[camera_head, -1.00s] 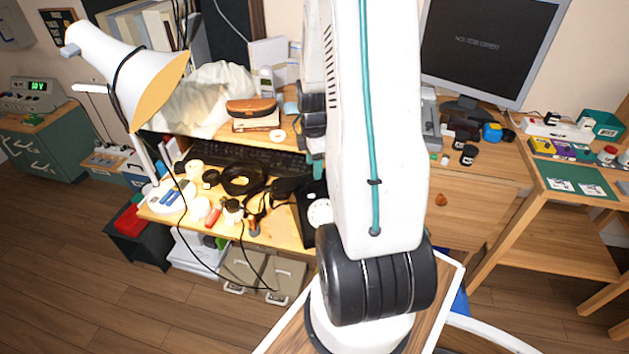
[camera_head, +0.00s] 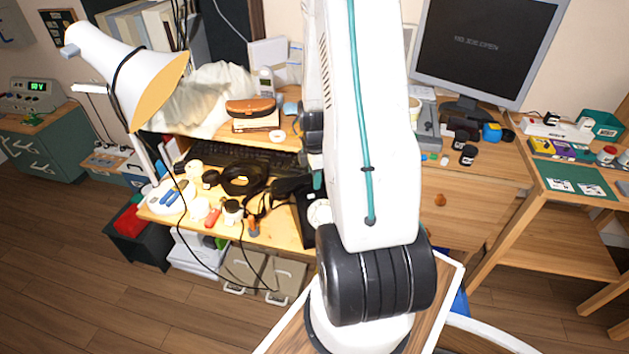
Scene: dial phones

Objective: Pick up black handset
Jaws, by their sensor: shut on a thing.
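A dark phone with a round pale dial (camera_head: 319,213) stands at the right end of the lit desk surface, partly hidden behind my arm. My gripper (camera_head: 290,186) is a dark shape just left of my arm, above the desk near the phone. It is shut on the black handset. Handset and gripper are both dark and merge here, so the handset's outline and the exact grip are hard to make out. My arm hides part of this area.
Black headphones (camera_head: 242,180), a keyboard (camera_head: 230,157) and several small items crowd the desk left of the phone. A white lamp (camera_head: 115,68) leans over the left side. A monitor (camera_head: 487,45) stands at the right. Cables hang over the desk's front edge.

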